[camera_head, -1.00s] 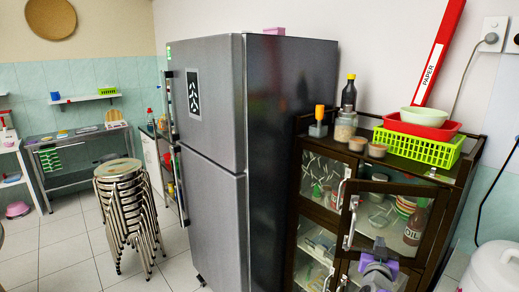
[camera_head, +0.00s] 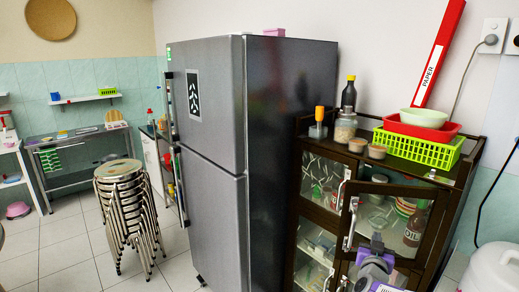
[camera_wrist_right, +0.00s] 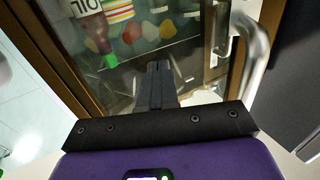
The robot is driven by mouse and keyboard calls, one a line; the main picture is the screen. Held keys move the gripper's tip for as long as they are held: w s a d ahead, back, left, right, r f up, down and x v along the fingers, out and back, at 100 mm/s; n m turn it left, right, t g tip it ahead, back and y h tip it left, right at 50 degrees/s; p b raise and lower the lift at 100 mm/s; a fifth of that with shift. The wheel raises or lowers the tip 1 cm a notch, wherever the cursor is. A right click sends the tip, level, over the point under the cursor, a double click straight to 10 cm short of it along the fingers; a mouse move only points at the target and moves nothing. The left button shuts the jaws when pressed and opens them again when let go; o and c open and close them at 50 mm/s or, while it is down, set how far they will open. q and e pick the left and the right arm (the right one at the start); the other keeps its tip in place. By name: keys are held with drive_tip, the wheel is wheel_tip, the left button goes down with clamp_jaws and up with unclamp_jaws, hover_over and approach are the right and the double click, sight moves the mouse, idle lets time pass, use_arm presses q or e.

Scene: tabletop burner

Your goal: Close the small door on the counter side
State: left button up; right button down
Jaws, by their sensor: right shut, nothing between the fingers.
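The dark brown cabinet (camera_head: 312,140) stands right of the fridge and has glass-paned doors. Its upper right door (camera_head: 400,189) stands ajar, swung out toward me, with its metal handle (camera_head: 350,222) on the left edge. The upper left door, with its own handle (camera_head: 342,188), looks shut. My right gripper (camera_head: 377,240) is shut and empty, in front of the lower part of the ajar door. In the right wrist view its closed fingers (camera_wrist_right: 160,72) point at the glass, with the door handle (camera_wrist_right: 258,60) to their right. Whether they touch the door I cannot tell. My left gripper is out of view.
On the cabinet top are a green basket (camera_head: 420,150) with bowls, a dark bottle (camera_head: 348,93) and jars. An oil bottle (camera_head: 415,228) stands inside. The tall grey fridge (camera_head: 215,150) stands close on the left. A white round-topped container (camera_head: 495,268) is at lower right.

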sight(375, 226)
drive_tip(key=shift+w, duration=0.2)
drive_tip(key=shift+x, duration=1.1)
drive_tip(key=shift+w+a, duration=0.15)
drive_tip(key=shift+p+x, duration=0.5)
drive_tip(key=shift+x, duration=0.55)
drive_tip(key=shift+p+x, duration=0.3)
drive_tip(key=shift+x, duration=0.85)
